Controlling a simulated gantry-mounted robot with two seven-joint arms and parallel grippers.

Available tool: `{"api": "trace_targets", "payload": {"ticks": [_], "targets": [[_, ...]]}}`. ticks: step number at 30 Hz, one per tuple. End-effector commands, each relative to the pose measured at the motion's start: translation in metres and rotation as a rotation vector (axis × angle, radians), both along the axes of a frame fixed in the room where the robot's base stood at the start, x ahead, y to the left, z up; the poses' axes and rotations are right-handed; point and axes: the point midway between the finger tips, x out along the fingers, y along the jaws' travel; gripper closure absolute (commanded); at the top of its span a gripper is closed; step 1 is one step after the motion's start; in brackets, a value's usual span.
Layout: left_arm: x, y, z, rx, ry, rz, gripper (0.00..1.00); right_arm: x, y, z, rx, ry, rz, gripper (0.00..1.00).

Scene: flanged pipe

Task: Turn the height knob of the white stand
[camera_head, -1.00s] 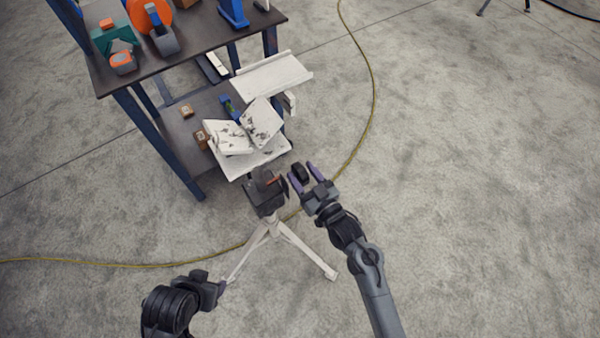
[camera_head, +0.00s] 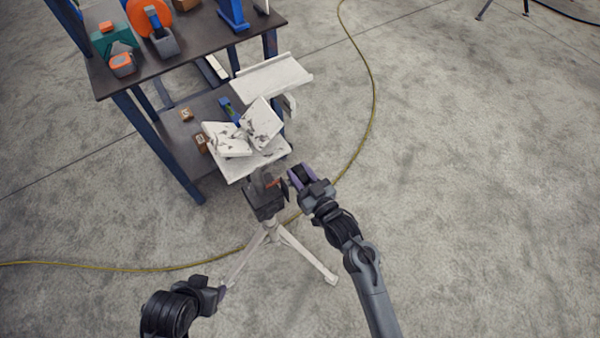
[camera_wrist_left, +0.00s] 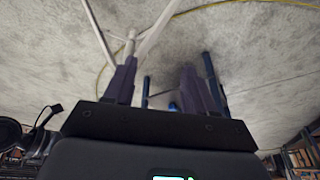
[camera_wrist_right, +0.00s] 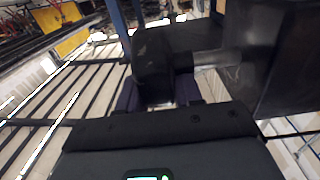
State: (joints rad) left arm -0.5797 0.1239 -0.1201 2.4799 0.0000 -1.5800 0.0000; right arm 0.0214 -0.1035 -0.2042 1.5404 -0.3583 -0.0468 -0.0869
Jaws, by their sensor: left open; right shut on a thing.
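The white stand (camera_head: 312,261) has pale tripod legs on the floor and a dark block (camera_head: 263,205) at its top. A black knob (camera_wrist_right: 152,62) sticks out on a short metal shaft from the dark block, which fills the right of the right wrist view. My right gripper (camera_head: 300,173) is shut on the knob; its purple fingers (camera_wrist_right: 158,95) sit on both sides of it. My left gripper (camera_wrist_left: 160,75) is open and empty, its purple fingers apart, with the stand's legs beyond them. In the head view the left arm is low, near the stand's left leg.
A dark workbench (camera_head: 180,75) with blue legs stands behind and left, with tools on top and small boxes on its lower shelf. White panels (camera_head: 262,120) lie above the dark block. A yellow cable (camera_head: 372,90) crosses the floor.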

Motion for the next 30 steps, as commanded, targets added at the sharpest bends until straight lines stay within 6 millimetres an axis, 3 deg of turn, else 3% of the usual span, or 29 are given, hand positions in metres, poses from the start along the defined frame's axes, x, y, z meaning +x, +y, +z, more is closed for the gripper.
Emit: {"api": "trace_targets", "payload": {"ticks": [8, 21, 30], "targets": [[0.0, 0.001, 0.03, 0.003, 0.002, -0.002, 0.45, 0.001, 0.0, 0.007, -0.036, 0.052, 0.001, 0.96], [0.0, -0.002, 0.122, -0.008, -0.001, 0.005, 0.45, 0.005, 0.003, 0.01, -0.176, 0.273, 0.001, 0.96], [0.0, -0.002, 0.165, -0.011, 0.0, 0.007, 0.45, 0.008, 0.004, 0.005, -0.272, 0.425, 0.0, 0.96]]}}
